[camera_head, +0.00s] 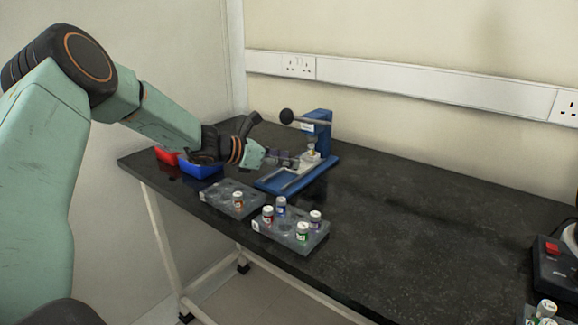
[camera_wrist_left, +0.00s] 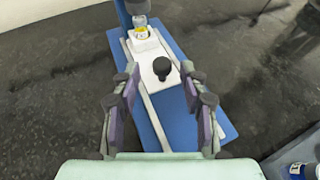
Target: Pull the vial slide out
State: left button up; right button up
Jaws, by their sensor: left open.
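The vial slide (camera_wrist_left: 158,50) is a pale plate on the blue press base (camera_wrist_left: 184,110). It has a round black knob (camera_wrist_left: 162,68) standing up at its near part. A vial with a yellow band (camera_wrist_left: 140,27) sits in a white holder at the slide's far end, beneath the blue press; it also shows in the head view (camera_head: 312,149). My left gripper (camera_wrist_left: 160,88) is open, with its fingers on either side of the slide, just short of the knob. In the head view my left gripper (camera_head: 283,159) hides part of the slide. My right gripper is not in view.
Two grey racks, one with an orange vial (camera_head: 238,200) and one with several vials (camera_head: 290,232), stand at the front edge. A blue bin (camera_head: 201,170) and a red bin (camera_head: 166,155) lie left. The press lever has a black ball (camera_head: 286,116). The table's middle is clear.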

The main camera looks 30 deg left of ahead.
pick_arm(q)
jog(key=shift+w+d, duration=0.4)
jog(key=shift+d, duration=0.1)
jog(key=shift+w+a+f, duration=0.1)
jog(key=shift+w+f, duration=0.05)
jog(key=shift+f, duration=0.05)
jog(key=shift+r, duration=0.15)
jog(key=c, duration=0.4)
grip_shut()
